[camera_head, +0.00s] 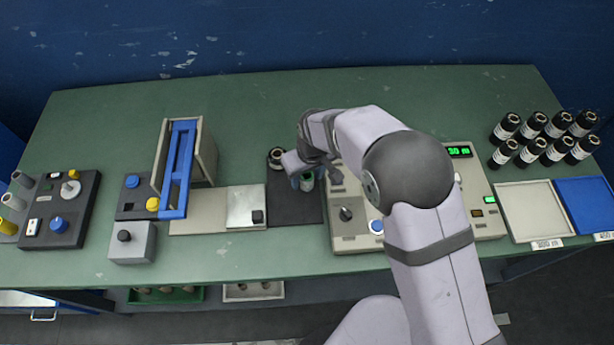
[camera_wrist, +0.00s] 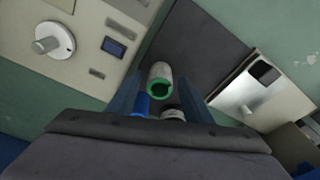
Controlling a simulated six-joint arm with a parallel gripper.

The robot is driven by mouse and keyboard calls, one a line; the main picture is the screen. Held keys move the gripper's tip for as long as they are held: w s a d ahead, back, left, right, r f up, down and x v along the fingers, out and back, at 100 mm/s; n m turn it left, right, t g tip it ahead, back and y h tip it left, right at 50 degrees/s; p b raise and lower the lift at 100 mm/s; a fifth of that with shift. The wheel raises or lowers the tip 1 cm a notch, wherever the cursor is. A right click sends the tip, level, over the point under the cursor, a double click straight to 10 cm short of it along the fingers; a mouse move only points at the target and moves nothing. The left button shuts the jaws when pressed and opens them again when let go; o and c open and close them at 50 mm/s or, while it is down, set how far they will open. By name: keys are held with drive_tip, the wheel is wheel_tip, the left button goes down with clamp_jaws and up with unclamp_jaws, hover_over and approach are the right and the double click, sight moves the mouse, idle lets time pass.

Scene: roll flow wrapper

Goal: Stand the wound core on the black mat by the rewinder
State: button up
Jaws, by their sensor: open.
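The wound core (camera_head: 307,184), pale with a green end, is over the black mat (camera_head: 290,215) beside the rewinder (camera_head: 360,235). In the wrist view the core (camera_wrist: 164,71) shows its green ring and dark bore facing the camera; it looks upright, on or just above the mat (camera_wrist: 205,45). My gripper (camera_head: 303,180) is open, its fingers on either side of the core. It also shows in the wrist view (camera_wrist: 161,88). Whether a finger touches the core, and the core's exact contact with the mat, I cannot tell. The arm partly hides the rewinder.
A steel plate (camera_head: 246,203) lies left of the mat, with a blue-barred frame (camera_head: 180,165) beyond.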

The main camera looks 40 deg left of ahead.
wheel_tip(320, 180, up, 11)
drive_tip(key=d+b, duration=0.1)
drive_tip(key=b, duration=0.1)
drive_tip(key=shift+s+d+r, duration=0.15)
drive_tip(key=shift+s+d, duration=0.15)
drive_tip(key=shift+s, duration=0.05)
drive_tip(key=w+d+m+h, duration=0.1)
drive_tip(key=w+d+m, duration=0.25)
drive_tip(key=d, duration=0.75)
drive_tip(key=w+d+m, duration=0.3)
drive_tip(key=w+d, duration=0.2)
drive_tip(key=d, duration=0.6)
drive_tip(key=s+d+f+m, duration=0.1)
drive_tip(key=s+d+m, duration=0.2)
drive_tip(key=d, duration=0.8)
drive_tip(key=s+d+f+m, duration=0.1)
drive_tip(key=s+d+m, duration=0.3)
drive_tip(key=s+d, duration=0.3)
drive_tip(key=d, duration=0.4)
drive_tip(key=shift+s+d+g+h, duration=0.2)
drive_tip(key=shift+d+g+h, duration=0.1)
